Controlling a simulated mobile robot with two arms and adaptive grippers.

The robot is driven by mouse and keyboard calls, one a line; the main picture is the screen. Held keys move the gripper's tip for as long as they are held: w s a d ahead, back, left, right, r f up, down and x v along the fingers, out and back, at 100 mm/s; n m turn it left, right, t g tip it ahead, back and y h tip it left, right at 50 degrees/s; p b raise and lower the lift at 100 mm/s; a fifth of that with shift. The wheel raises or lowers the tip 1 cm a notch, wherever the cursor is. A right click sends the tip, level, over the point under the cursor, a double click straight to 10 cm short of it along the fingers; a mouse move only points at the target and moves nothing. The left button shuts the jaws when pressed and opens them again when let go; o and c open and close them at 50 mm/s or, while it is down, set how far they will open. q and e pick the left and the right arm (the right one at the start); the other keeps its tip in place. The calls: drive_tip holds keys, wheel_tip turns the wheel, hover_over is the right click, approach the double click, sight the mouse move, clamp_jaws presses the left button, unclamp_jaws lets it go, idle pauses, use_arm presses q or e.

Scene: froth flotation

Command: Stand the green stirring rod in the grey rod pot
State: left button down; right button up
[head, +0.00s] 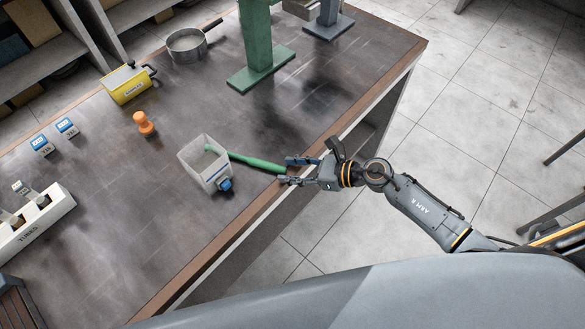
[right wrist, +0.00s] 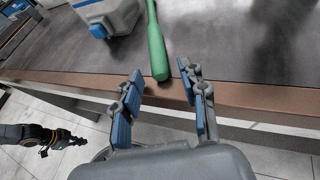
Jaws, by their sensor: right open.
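The green stirring rod (head: 255,162) slants beside a pale open-topped box with a blue tap (head: 192,160). Its far end shows at the box's rim; I cannot tell whether it is inside or behind it. Its near end points at my right gripper (head: 290,170). In the right wrist view, the rod (right wrist: 155,40) has its near end about between the open fingertips of my right gripper (right wrist: 160,75), with gaps either side. No grey rod pot can be picked out with certainty. My left gripper (right wrist: 62,140) shows small and dark in the right wrist view, its jaws unclear.
An orange knobbed piece (head: 144,123), a yellow box (head: 126,84), a metal pan (head: 187,46) and a green stand (head: 258,70) are on the bench. A white tube rack (head: 35,225) is at left. The bench's front edge (head: 230,235) runs just below the box.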

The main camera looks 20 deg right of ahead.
drive_tip(key=b+v, duration=0.3)
drive_tip(key=v, duration=0.9)
drive_tip(key=shift+f, duration=0.15)
